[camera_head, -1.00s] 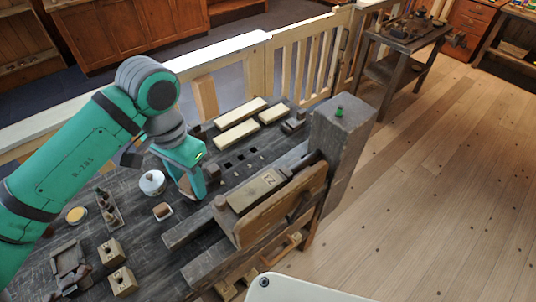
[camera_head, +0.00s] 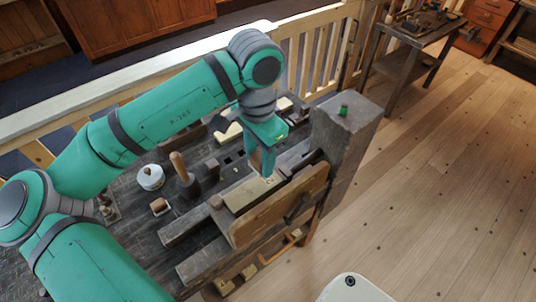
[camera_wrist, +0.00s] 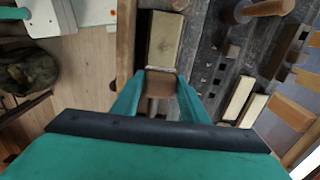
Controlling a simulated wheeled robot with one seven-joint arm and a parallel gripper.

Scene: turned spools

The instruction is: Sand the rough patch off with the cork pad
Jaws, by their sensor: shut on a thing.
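A pale wooden block (camera_head: 246,192) is clamped in the bench vise, behind its wooden front jaw (camera_head: 262,218). It also shows in the wrist view (camera_wrist: 165,38). My gripper (camera_head: 267,172) points down over the block's right part. In the wrist view my gripper (camera_wrist: 160,88) is shut on a brown block, which looks like the cork pad (camera_wrist: 160,82). The pad is at the near end of the pale block in that view; I cannot tell whether it touches. The rough patch cannot be made out, and my fingers cover part of the block's top.
A wooden mallet (camera_head: 180,168), a white lidded pot (camera_head: 150,177) and a small brown-topped block (camera_head: 159,206) stand on the dark bench left of the vise. A thick post (camera_head: 345,130) with a green piece on top rises right of my gripper.

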